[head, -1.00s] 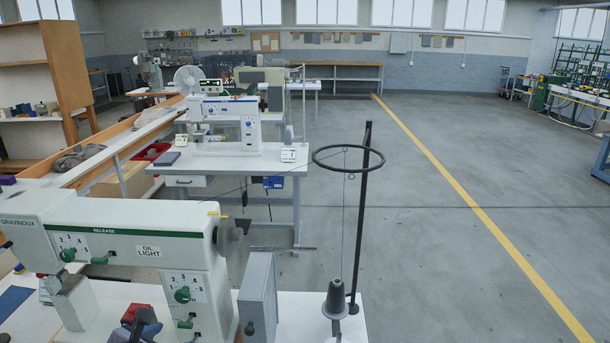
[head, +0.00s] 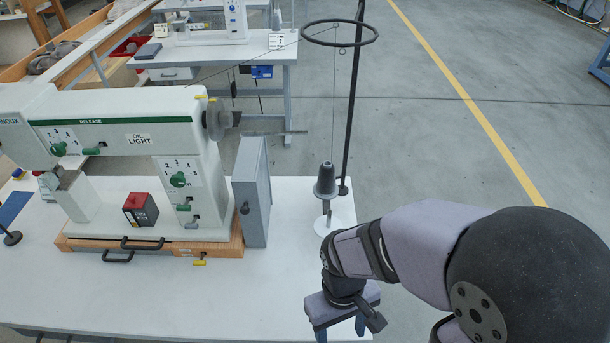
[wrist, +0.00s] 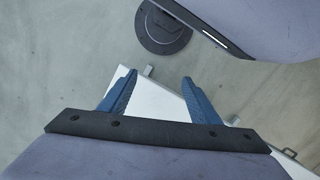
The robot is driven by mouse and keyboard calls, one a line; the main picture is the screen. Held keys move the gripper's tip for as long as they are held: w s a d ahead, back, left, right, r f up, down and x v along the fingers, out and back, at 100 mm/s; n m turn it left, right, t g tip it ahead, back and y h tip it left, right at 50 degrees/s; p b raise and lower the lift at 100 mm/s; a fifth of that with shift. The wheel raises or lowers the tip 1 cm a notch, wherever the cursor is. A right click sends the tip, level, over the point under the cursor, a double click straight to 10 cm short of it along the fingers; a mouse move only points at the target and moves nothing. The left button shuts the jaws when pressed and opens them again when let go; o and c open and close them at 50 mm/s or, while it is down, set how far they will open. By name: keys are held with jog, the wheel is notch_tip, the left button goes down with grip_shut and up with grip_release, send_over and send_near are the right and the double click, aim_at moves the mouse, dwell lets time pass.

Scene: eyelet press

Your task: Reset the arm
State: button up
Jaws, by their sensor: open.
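My gripper (head: 340,328) is at the front right of the white table (head: 275,300), in the lower part of the head view. In the wrist view its two blue fingers (wrist: 155,95) stand well apart with nothing between them. A corner of the white table shows behind the fingers, with grey floor around it.
A thread stand (head: 353,110) with a black ring and a dark grey cone (head: 326,181) rises at the table's right edge, behind my arm. A grey box (head: 252,190) stands beside the press. A red and black block (head: 140,209) sits under its arm. The table's front middle is clear.

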jog(key=w+d+r+m+t, duration=0.1)
jog(key=w+d+r+m, duration=0.2)
jog(key=d, duration=0.4)
jog(key=shift+w+d+r+m+t+y, duration=0.15)
jog(key=shift+w+d+m+t+y, duration=0.15)
jog(key=shift+w+m, duration=0.4)
